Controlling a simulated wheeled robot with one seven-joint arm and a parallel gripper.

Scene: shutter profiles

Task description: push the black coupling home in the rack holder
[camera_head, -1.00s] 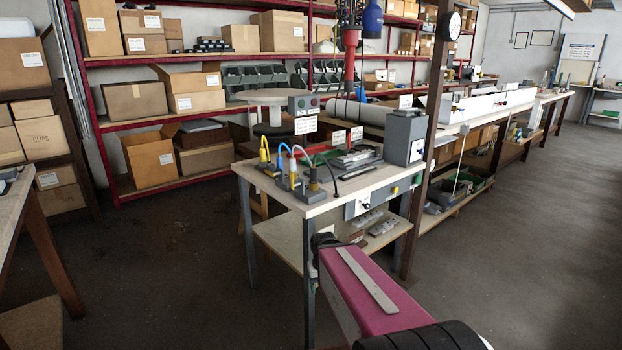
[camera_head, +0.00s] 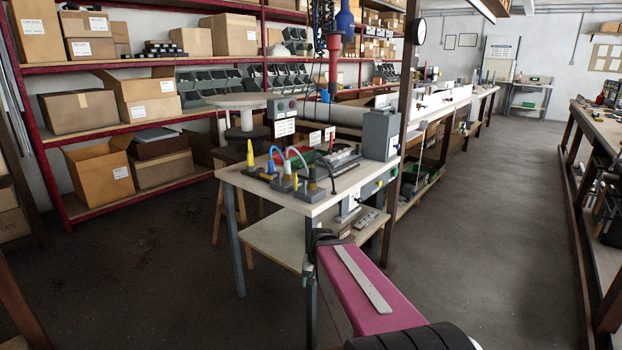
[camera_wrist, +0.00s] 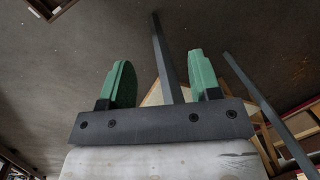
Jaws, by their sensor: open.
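The rack holder (camera_head: 284,185) is a group of grey blocks on the front left of the small workbench (camera_head: 318,209). Yellow, blue, white and black plugs or cables rise from it. The black coupling (camera_head: 312,176) appears to be the dark upright piece at its right end, with a black cable beside it. How deep it sits is too small to tell. My gripper (camera_wrist: 162,82) shows two green fingers standing apart with nothing between them in the wrist view. They face the floor and dark table legs, away from the holder. The gripper is not clear in the head view.
A grey box (camera_head: 380,134) and a sign stand (camera_head: 281,118) are on the bench. A dark post (camera_head: 401,130) rises at its right. Shelves with cartons (camera_head: 100,165) line the back. Open floor (camera_head: 480,240) lies to the right, before another bench (camera_head: 603,125).

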